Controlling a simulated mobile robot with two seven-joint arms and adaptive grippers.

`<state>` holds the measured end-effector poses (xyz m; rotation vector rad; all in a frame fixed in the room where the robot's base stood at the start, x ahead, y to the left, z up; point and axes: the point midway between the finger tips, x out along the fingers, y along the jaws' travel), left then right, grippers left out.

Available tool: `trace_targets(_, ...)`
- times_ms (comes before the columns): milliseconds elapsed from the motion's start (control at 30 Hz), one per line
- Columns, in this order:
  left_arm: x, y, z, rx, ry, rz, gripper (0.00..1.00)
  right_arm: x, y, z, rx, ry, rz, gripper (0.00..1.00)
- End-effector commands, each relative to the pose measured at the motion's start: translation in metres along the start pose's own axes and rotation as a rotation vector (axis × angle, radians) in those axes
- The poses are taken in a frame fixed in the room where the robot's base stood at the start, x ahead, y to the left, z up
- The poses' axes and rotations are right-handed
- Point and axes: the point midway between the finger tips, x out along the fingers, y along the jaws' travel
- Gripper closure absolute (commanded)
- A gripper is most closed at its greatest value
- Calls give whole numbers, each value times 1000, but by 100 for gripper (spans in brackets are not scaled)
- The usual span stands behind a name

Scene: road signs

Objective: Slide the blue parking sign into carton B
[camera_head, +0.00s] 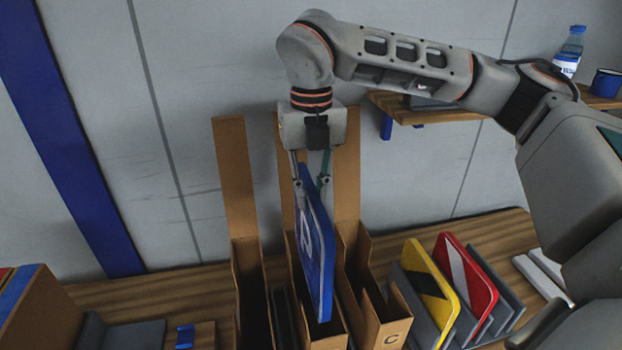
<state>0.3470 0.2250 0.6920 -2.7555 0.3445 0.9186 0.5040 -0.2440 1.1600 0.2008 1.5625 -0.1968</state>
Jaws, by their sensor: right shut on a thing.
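The blue parking sign (318,255) is a flat blue panel with a white P, seen almost edge-on. My right gripper (312,183) is shut on its top edge and holds it upright with a slight tilt. The sign hangs over the middle carton (327,338), its lower edge lined up with the opening near the front rim. I cannot tell how far it is inside. That carton's letter is not readable. The carton on its right (392,338) is marked C, and another carton (236,180) stands on its left. My left gripper is not in view.
A yellow sign (430,290) and a red sign (468,280) lean in a grey rack (508,300) on the right. A wall shelf (430,115) holds a bottle (570,50) and a blue mug (605,83). The wooden counter (190,295) is partly bare at left.

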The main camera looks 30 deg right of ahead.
Motion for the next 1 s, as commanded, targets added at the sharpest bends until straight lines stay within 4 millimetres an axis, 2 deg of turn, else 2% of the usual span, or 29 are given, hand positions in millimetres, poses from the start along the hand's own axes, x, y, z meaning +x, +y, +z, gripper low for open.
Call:
trace_targets(467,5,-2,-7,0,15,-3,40,53,0,0,0,1,1,100)
trace_targets(567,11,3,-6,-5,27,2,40,67,0,0,0,-2,1,100)
trace_targets(800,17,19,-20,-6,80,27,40,94,0,0,1,-1,1,100)
trace_targets(1000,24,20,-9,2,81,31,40,116,0,0,0,0,1,100)
